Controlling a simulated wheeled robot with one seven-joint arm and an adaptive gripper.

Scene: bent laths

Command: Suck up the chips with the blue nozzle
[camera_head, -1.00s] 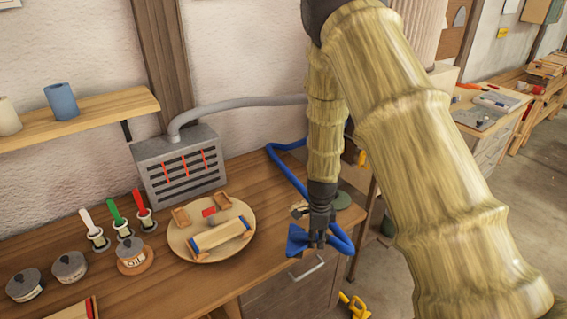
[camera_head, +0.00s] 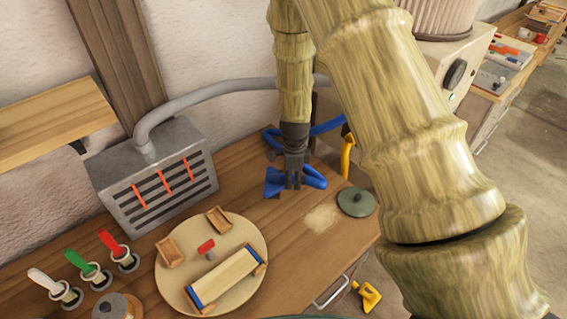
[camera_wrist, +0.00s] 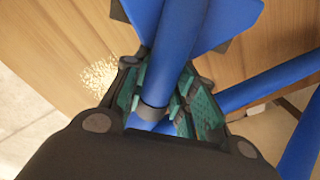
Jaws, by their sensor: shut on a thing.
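My gripper (camera_head: 293,184) is shut on the blue nozzle (camera_head: 273,181) and holds it over the bench top. In the wrist view the blue nozzle (camera_wrist: 183,38) runs between the teal-padded fingers (camera_wrist: 166,105), with its flared end beyond them. A blue hose (camera_head: 328,127) leads from it toward the back right. The chips (camera_head: 322,218) lie as a pale patch on the bench, to the right of the nozzle and apart from it. They also show in the wrist view (camera_wrist: 99,76), left of the nozzle.
A dark green lid (camera_head: 356,202) lies right of the chips by the bench edge. A round wooden board (camera_head: 244,281) with small wooden parts lies to the left. A grey slotted extractor box (camera_head: 150,192) stands behind it. Red, green and white-handled tools stand at the left.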

